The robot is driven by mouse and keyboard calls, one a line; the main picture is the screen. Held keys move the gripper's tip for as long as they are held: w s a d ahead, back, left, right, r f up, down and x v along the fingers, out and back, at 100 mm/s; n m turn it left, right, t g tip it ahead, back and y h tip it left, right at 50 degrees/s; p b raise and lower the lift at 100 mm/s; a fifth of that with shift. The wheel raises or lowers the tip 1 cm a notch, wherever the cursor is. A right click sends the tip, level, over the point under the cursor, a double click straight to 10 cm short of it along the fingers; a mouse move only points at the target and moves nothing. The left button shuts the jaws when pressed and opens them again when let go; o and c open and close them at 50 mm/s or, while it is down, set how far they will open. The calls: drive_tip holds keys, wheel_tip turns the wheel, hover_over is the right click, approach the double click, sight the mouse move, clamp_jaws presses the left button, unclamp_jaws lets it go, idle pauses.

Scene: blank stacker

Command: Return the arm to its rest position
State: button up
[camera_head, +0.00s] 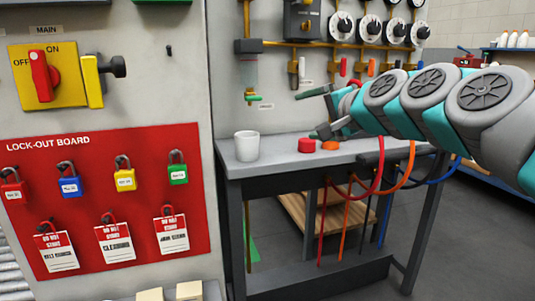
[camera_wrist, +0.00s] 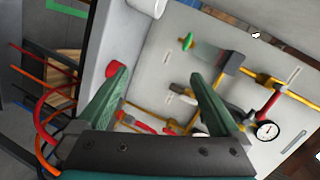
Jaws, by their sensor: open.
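My gripper (camera_wrist: 162,98) is open and empty in the wrist view, with its two green fingers spread apart. In the head view my gripper (camera_head: 322,110) is above the grey bench (camera_head: 275,152), in front of the gauge panel. My grey and teal arm reaches in from the right edge. A red cap-like piece (camera_head: 306,146) and an orange one (camera_head: 330,146) are on the bench below the gripper. A white cup (camera_head: 247,146) stands to their left.
The red lock-out board (camera_head: 105,200) with padlocks and tags is at left, below a yellow main switch (camera_head: 48,75). Brass pipes and several gauges (camera_head: 342,26) are on the panel behind the bench. Red, orange and blue hoses (camera_head: 368,185) hang in front. Open floor (camera_head: 450,240) lies at right.

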drive_tip(key=s+a+f+n+g+h, duration=0.1)
drive_tip(key=s+a+f+n+g, duration=0.2)
drive_tip(key=s+f, duration=0.6)
drive_tip(key=s+a+f+n+g+h, duration=0.1)
drive_tip(key=s+f+n+g, duration=0.4)
drive_tip(key=f, duration=0.6)
drive_tip(key=s+d+f+g+h, duration=0.1)
drive_tip(key=s+d+f+g, duration=0.1)
drive_tip(key=s+f, duration=0.3)
drive_tip(key=s+d+f+n+g+h+p, duration=0.1)
drive_tip(key=s+d+f, duration=0.3)
drive_tip(key=s, duration=0.8)
drive_tip(key=s+d+f+g+h+p, duration=0.1)
drive_tip(key=s+d+f+g+h, duration=0.1)
drive_tip(key=s+f, duration=0.4)
drive_tip(key=s+d+g, duration=0.1)
drive_tip(key=s+g, duration=0.1)
drive_tip(key=s, duration=0.1)
drive_tip(key=shift+s+d+f+n+h, duration=0.15)
drive_tip(key=shift+s+d+n+h, duration=0.15)
drive_tip(key=shift+h, duration=0.1)
